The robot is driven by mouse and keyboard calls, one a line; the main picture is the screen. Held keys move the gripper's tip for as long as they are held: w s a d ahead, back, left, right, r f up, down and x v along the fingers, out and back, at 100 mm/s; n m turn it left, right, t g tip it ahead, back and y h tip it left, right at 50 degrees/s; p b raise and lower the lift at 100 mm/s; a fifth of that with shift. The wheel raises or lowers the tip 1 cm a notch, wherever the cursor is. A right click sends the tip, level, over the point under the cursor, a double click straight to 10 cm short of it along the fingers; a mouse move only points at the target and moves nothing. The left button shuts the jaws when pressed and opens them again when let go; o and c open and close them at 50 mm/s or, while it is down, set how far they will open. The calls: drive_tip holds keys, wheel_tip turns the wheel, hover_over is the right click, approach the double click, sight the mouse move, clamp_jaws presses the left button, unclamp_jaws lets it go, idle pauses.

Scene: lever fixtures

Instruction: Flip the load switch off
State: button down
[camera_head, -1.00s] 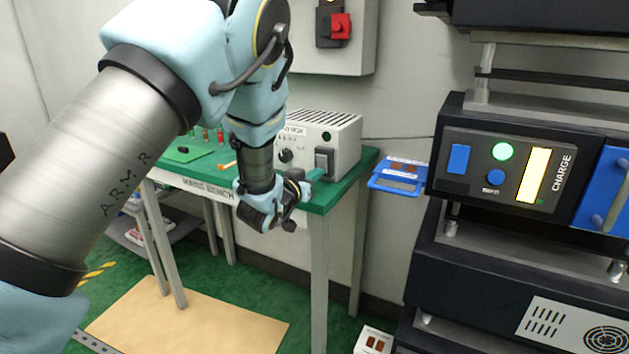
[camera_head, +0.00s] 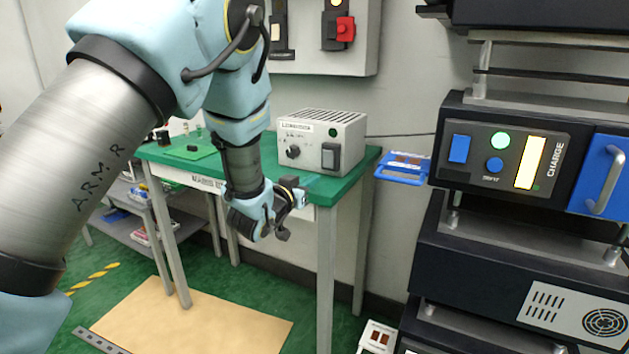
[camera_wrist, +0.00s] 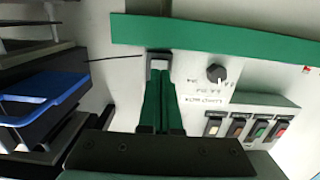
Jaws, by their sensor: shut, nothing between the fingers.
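A grey vented box (camera_head: 318,135) stands on the green-topped bench. Its front has a dark rocker switch (camera_head: 330,156) at the right, a black knob (camera_head: 292,152) and a green lamp (camera_head: 332,132). I cannot read its label fully or tell the rocker's position. My gripper (camera_head: 308,188) is shut and empty, in front of and below the rocker near the bench edge. In the wrist view, which looks upside down, its green fingers (camera_wrist: 160,76) lie together and point at the rocker (camera_wrist: 158,60). The fingertips overlap the rocker's edge there; I cannot tell whether they touch.
The bench's green edge (camera_wrist: 220,38) runs close past the fingers. A wall box (camera_head: 322,45) with a red switch hangs above. A blue tray (camera_head: 402,167) and a dark rack with a CHARGE panel (camera_head: 500,160) stand to the right.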

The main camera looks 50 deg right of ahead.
drive_tip(key=b+v, duration=0.1)
drive_tip(key=v, duration=0.6)
drive_tip(key=shift+f+b, duration=0.3)
drive_tip(key=shift+f, duration=0.45)
drive_tip(key=shift+a, duration=0.1)
